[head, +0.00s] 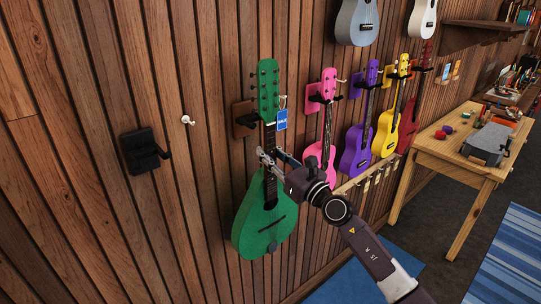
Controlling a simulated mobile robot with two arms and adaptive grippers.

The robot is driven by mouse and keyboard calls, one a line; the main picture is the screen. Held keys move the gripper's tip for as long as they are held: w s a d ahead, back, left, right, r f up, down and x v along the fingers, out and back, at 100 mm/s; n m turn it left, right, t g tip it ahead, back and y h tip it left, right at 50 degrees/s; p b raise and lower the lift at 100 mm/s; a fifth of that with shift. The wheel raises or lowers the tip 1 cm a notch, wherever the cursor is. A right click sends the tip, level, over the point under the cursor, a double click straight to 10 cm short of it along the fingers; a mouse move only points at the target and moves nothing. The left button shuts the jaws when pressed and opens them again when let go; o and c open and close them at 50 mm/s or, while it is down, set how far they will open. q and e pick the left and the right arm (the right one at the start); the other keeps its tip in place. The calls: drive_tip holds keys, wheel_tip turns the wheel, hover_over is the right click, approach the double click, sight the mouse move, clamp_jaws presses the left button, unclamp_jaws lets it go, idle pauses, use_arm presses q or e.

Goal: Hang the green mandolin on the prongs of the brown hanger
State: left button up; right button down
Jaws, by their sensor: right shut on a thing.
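The green mandolin (264,224) is upright in front of the slatted wood wall, its headstock (268,90) at the top. My right gripper (265,160) is shut on the mandolin at its neck, just above the body. The brown hanger (243,117) is on the wall right behind and left of the upper neck, below the headstock. Its prongs are mostly hidden, so I cannot tell whether the mandolin rests on them. A blue sale tag (282,120) is beside the upper neck. My left gripper is not in view.
An empty black hanger (144,150) and a white peg (187,119) are on the wall at left. Pink (322,152), purple (355,152), yellow (386,132) and red (409,122) ukuleles hang at right. A wooden table (442,152) stands further right.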

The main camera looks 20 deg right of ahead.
drive_tip(key=shift+b+x, duration=0.8)
drive_tip(key=shift+x, duration=1.6)
drive_tip(key=shift+f, duration=0.25)
drive_tip(key=shift+f+b, duration=1)
drive_tip(key=c, duration=1.6)
unclamp_jaws()
drive_tip(key=shift+s, duration=0.1)
drive_tip(key=shift+o, duration=0.3)
drive_tip(key=shift+a+f, duration=0.1)
drive_tip(key=shift+f, duration=0.35)
